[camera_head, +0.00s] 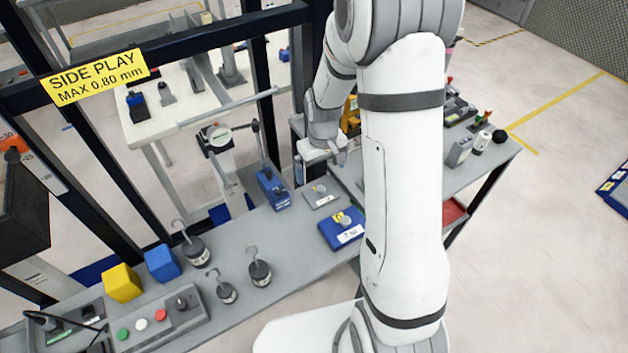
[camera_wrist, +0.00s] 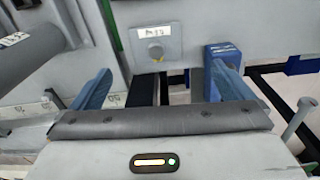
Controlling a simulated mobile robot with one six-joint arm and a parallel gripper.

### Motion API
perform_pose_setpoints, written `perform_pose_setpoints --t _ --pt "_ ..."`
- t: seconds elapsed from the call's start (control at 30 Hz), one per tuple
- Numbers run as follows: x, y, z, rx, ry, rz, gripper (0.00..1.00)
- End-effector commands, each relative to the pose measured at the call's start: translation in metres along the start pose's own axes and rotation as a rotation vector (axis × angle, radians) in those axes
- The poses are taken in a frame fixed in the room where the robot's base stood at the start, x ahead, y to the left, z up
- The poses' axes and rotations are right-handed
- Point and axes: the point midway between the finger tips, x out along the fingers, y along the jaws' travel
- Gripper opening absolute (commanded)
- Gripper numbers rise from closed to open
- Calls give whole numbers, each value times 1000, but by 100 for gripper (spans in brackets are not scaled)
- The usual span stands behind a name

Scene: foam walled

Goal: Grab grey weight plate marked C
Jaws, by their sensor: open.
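A grey square plate (camera_head: 321,195) with a round knob lies on the grey bench, below and near my gripper. In the wrist view the grey plate (camera_wrist: 172,34) lies ahead of the gap between the fingers, with a white label. The label's letter is too small to read. My gripper (camera_head: 318,160) is above the bench, partly hidden by my arm in the head view. In the wrist view my gripper (camera_wrist: 160,88) has its two blue fingers wide apart with nothing between them. The plate is apart from the fingers.
A blue plate (camera_head: 335,236) with a knob lies nearer, close to my arm. A blue block (camera_head: 272,188) stands left of the grey plate. Hooked weights (camera_head: 259,273), a yellow cube (camera_head: 122,283) and a blue cube (camera_head: 162,263) stand further left. A dark frame (camera_head: 180,50) rises behind.

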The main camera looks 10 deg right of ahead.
Motion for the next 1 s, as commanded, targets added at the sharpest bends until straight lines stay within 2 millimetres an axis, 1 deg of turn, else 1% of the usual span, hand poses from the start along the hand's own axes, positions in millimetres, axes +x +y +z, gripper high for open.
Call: perform_pose_setpoints --t 0.03,0.1,0.2,0.5,0.67,0.9,1.0 --pt "13 0 -3 -9 -16 -4 100" --pt "26 1 -8 -20 -23 -6 100" --pt "38 2 -10 -30 -32 -8 100" --pt "67 3 -11 -33 -35 -9 100" --pt "79 5 -10 -32 -36 -10 100" --pt "109 8 -9 -31 -36 -10 100" --pt "117 8 -9 -31 -34 -9 100"
